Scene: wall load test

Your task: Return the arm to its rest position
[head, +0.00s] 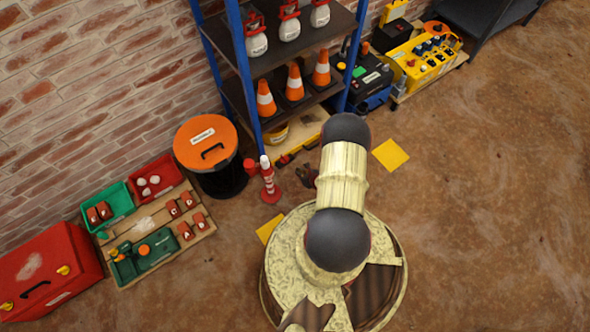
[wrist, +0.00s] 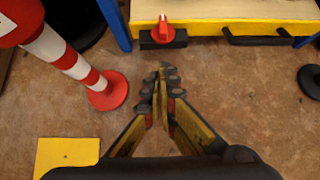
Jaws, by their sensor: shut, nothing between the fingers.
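My gripper (wrist: 163,80) is in the middle of the wrist view, pointing over the brown floor. Its yellow and black fingers are together at the tips, with nothing between them. In the head view my arm (head: 342,178) stretches from my round base toward the shelf. A small dark part of the gripper (head: 308,177) shows left of the arm; the rest is hidden behind it.
A red-and-white post (head: 268,181) stands left of the gripper; it also shows in the wrist view (wrist: 75,60). Ahead is a blue-framed shelf (head: 262,66) with cones. An orange-lidded bin (head: 206,145) stands left. Floor at right (head: 490,220) is clear.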

